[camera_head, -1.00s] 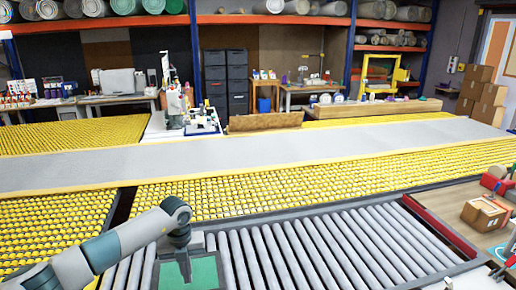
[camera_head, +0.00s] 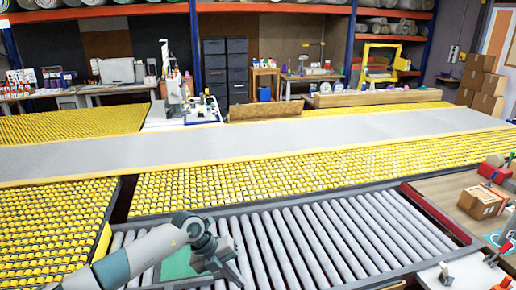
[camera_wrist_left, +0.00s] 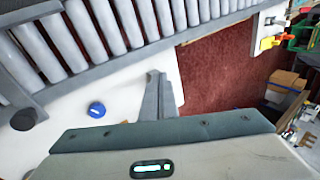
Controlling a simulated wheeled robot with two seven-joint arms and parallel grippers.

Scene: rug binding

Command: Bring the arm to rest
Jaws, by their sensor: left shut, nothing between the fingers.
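My left arm comes in from the lower left of the head view and reaches over the grey roller conveyor (camera_head: 310,235). My left gripper (camera_head: 236,278) points downward near the bottom edge of the head view. In the left wrist view its fingers (camera_wrist_left: 158,78) are together with nothing between them. Below them are a white surface (camera_wrist_left: 120,82) and a dark red floor (camera_wrist_left: 222,70). My right gripper does not show.
A green panel (camera_head: 178,263) lies on the rollers left of the gripper. A wooden table with a cardboard box (camera_head: 482,202) stands at the right. Yellow roller beds (camera_head: 60,215) lie beyond the conveyor. A blue round knob (camera_wrist_left: 97,109) sits on the white surface.

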